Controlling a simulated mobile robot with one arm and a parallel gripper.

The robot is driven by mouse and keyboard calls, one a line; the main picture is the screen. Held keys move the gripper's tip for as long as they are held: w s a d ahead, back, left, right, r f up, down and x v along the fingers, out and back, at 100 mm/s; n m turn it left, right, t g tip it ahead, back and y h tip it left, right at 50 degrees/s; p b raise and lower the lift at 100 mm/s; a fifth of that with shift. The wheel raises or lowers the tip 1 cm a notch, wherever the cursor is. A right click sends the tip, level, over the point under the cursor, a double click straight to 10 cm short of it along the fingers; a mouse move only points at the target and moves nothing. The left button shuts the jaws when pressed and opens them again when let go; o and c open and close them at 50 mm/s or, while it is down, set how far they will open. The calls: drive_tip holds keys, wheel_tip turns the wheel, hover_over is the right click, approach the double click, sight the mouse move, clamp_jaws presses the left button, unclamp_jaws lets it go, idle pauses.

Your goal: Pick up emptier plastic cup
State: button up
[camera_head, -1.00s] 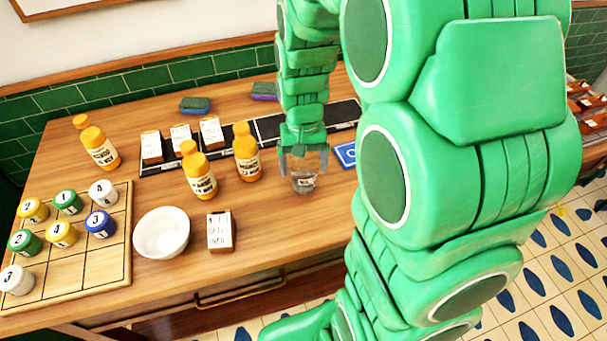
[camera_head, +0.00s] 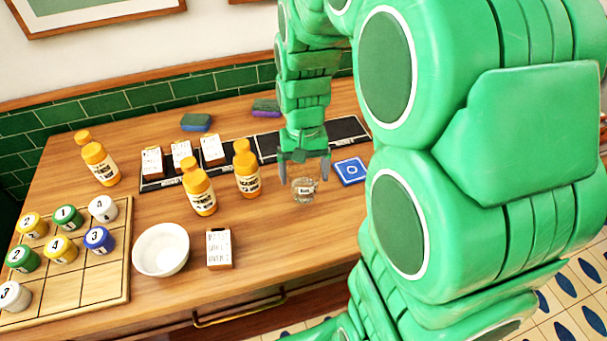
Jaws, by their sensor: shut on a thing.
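A clear plastic cup (camera_head: 304,190) with a small label stands upright at the middle right of the counter. It looks to hold little or nothing, but its contents are hard to make out. My gripper (camera_head: 305,166) points down from above, with its grey fingers on both sides of the cup's upper part, shut on it. Whether the cup's base touches the counter is not clear. No second plastic cup shows; my arm covers the right side of the counter.
Two orange bottles (camera_head: 247,172) (camera_head: 200,190) stand left of the cup. A blue coaster (camera_head: 350,171) lies close on its right. A white bowl (camera_head: 161,250), a lettered card block (camera_head: 219,248) and a wooden grid board (camera_head: 117,285) with several jars lie farther left.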

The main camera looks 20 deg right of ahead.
drive_tip(key=s+r, duration=0.9)
drive_tip(key=s, duration=0.4)
drive_tip(key=shift+s+r, duration=0.15)
idle(0.9)
